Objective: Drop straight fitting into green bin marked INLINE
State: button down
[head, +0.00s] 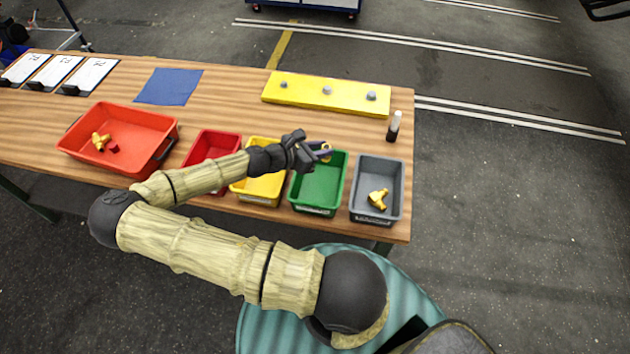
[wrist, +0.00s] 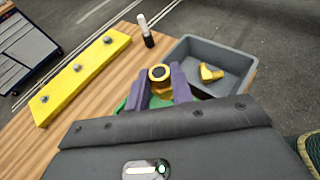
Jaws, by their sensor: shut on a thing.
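My gripper (head: 322,149) is above the far part of the green bin (head: 334,193), in the front row on the table. It is shut on a brass-coloured fitting with a dark round opening, the straight fitting (wrist: 159,75), which shows between the purple fingers in the wrist view. In the head view only a small part of the fitting (head: 326,157) shows at the fingertips. The green bin is mostly hidden under the gripper in the wrist view. The bin's front label is too small to read.
A grey bin (head: 364,168) with a brass fitting (head: 378,199) stands right of the green bin. Yellow (head: 262,186) and red (head: 222,140) bins stand left. A large red tray (head: 140,126) holds a fitting and a small red piece. A yellow block (head: 325,98) and a bottle (head: 394,127) stand behind.

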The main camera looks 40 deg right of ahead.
notch_tip(320, 180, down, 6)
jog(key=b, duration=0.5)
jog(key=shift+w+f+b, duration=0.2)
jog(key=shift+w+b, duration=0.2)
jog(key=shift+w, duration=0.05)
notch_tip(320, 180, down, 6)
jog(key=b, duration=0.6)
jog(key=c, duration=1.1)
grip_release()
jog(key=shift+c, duration=0.2)
